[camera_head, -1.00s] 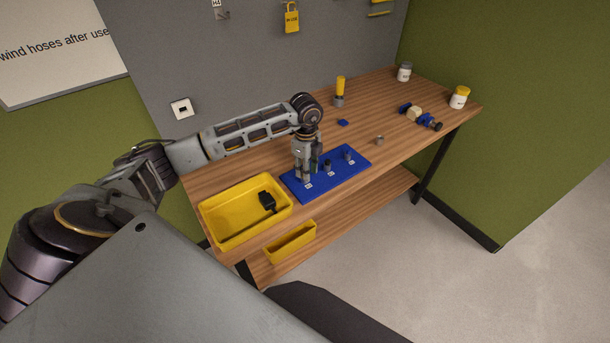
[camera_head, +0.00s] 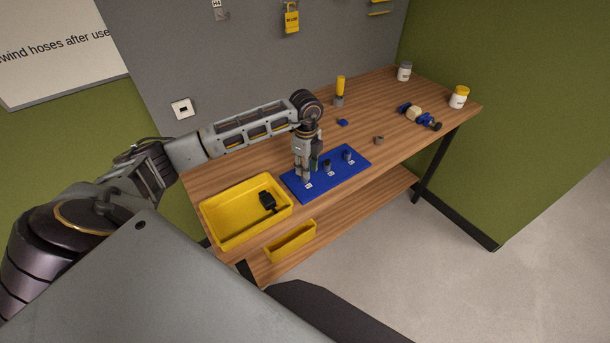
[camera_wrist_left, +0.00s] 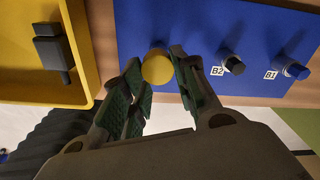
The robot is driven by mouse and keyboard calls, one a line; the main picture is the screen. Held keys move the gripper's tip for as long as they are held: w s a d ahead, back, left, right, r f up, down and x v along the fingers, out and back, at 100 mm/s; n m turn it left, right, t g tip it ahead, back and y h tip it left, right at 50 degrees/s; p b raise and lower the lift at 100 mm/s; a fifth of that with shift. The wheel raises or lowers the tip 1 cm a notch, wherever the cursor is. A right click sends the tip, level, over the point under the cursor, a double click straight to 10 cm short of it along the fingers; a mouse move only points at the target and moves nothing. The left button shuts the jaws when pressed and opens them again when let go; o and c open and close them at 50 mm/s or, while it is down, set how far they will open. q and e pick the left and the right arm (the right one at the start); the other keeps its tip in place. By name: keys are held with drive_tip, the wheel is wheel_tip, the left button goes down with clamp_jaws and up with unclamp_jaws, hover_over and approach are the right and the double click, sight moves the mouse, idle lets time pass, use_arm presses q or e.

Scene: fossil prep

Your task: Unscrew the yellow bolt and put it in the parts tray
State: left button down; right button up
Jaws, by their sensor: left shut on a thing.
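The yellow bolt (camera_wrist_left: 157,66) has a round head and sits between the fingers of my left gripper (camera_wrist_left: 157,72) in the left wrist view. The gripper is shut on it, over the near-left end of the blue board (camera_wrist_left: 185,20). In the head view my left gripper (camera_head: 304,178) points down at the board (camera_head: 335,182) and hides the bolt. Whether the bolt is still in its hole cannot be told. The yellow parts tray (camera_head: 225,226) lies just left of the board, with a black object (camera_head: 267,201) in it. My right gripper is not in view.
A black bolt (camera_wrist_left: 233,64) by label B2 and a blue bolt (camera_wrist_left: 296,70) by B1 stand beside the gripper. A yellow-handled tool (camera_head: 340,87), jars (camera_head: 459,97) and loose parts stand farther back.

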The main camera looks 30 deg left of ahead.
use_arm(q)
drive_tip(key=shift+r+p, duration=1.2)
drive_tip(key=shift+r, duration=0.8)
drive_tip(key=shift+f, duration=0.1)
drive_tip(key=shift+w+d+f+b, duration=0.2)
drive_tip(key=shift+w+b, duration=0.15)
drive_tip(key=shift+b, duration=0.5)
drive_tip(key=shift+w, duration=0.15)
